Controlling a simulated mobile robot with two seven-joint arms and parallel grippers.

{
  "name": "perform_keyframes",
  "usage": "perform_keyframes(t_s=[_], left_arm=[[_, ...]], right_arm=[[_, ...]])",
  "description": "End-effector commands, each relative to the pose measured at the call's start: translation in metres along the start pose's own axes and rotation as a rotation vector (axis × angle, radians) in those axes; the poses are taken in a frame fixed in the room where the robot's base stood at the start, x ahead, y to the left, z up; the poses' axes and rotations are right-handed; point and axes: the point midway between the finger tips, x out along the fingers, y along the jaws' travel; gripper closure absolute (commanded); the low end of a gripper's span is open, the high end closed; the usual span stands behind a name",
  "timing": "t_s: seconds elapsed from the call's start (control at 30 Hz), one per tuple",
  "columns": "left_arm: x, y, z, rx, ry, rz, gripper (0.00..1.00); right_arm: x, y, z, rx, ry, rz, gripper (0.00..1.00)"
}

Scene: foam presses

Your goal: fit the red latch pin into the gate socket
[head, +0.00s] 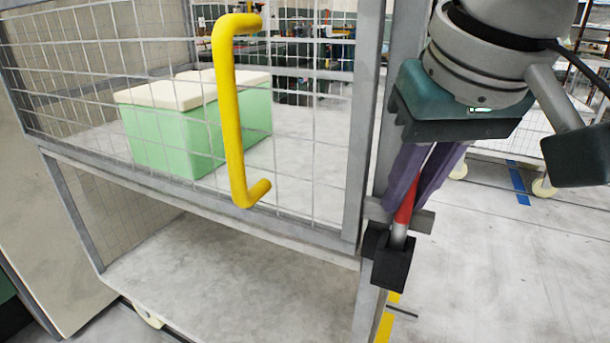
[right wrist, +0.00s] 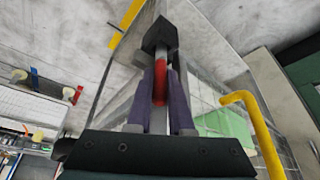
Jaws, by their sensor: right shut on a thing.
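The red latch pin (head: 406,203) has a red upper part and a pale grey shaft. It is between the purple fingers of my right gripper (head: 408,198), which is shut on it. The pin points down, slightly tilted. The gate socket (head: 391,265) is a black block on the gate post, right below the fingers. The shaft's lower end meets the socket's top; I cannot tell how deep it sits. In the right wrist view the red pin (right wrist: 160,82) lies between the fingers, with the black socket (right wrist: 160,36) beyond. My left gripper is not in view.
The mesh gate with a yellow handle (head: 233,110) stands to the left of the socket. Behind the mesh are green foam blocks with cream tops (head: 190,115). A grey post (head: 368,120) rises close beside my right gripper. The floor at the right is mostly clear.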

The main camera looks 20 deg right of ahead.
Motion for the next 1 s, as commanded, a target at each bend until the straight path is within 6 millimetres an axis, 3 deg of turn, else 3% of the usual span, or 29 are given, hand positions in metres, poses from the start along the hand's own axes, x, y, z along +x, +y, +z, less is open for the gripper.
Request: perform_keyframes(t_s=[0.2,0.23,0.47,0.77,1.0], left_arm=[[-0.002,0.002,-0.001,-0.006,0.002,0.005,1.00],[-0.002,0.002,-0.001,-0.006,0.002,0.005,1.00],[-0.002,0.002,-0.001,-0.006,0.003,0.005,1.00],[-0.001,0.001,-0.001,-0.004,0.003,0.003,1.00],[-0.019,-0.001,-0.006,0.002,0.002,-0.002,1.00]], right_arm=[[0.001,0.000,0.001,0.001,-0.001,0.001,1.00],[0.001,0.000,0.001,0.001,-0.001,0.001,0.77],[0.001,0.000,0.000,0.000,0.000,0.001,0.51],[-0.001,0.000,-0.001,0.000,0.001,0.000,0.51],[-0.044,-0.001,-0.003,-0.001,0.003,-0.002,0.51]])
